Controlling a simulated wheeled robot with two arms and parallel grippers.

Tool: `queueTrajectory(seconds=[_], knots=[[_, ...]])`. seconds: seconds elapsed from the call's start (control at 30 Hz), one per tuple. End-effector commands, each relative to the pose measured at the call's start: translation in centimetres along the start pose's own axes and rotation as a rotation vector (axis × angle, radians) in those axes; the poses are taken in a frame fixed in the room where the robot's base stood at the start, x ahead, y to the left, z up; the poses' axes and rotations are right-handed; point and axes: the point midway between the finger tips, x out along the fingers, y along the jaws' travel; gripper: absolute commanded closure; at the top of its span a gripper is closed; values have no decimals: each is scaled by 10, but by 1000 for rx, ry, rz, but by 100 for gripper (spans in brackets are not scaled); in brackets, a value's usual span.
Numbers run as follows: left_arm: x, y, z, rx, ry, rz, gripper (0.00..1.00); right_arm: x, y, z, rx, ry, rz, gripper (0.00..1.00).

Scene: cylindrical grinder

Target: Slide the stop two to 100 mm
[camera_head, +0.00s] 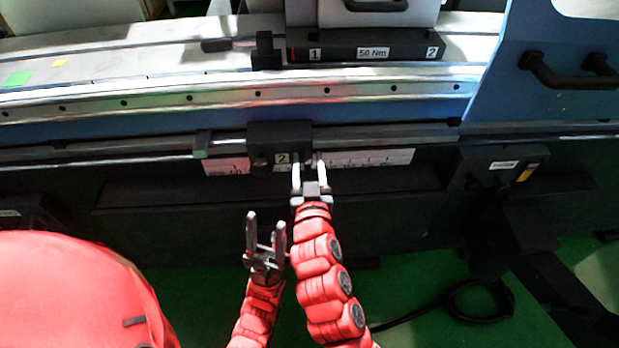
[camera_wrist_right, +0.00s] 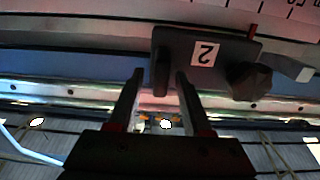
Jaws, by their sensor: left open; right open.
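Stop two is a black block (camera_head: 268,138) with a white "2" label, sitting on the horizontal rail (camera_head: 120,149) in front of the machine. It shows upside down in the right wrist view (camera_wrist_right: 225,50), with a dark knob on its lower right. My right gripper (camera_head: 308,163) is open at the right end of the stop. In the wrist view a dark narrow part of the stop appears between the fingers; I cannot tell whether they touch it. A white scale strip (camera_head: 370,158) runs behind and below the rail; its numbers are too small to read. My left gripper (camera_head: 266,221) is open and empty, lower and apart from the stop.
A greenish-grey clamp (camera_head: 202,144) sits on the rail left of the stop. The rail right of the stop looks clear up to a dark labelled box (camera_head: 500,165).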

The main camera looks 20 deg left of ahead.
Motion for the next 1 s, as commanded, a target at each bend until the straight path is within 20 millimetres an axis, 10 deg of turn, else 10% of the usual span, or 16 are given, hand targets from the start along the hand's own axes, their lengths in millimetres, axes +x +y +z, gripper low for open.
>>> queueTrajectory(seconds=[0.4,1.0], knots=[[-18,1,3,0,0,0,50,-89,-1,4,1,-3,-7,50],[31,-2,-5,0,0,0,50,-170,0,0,-1,-1,-2,50]])
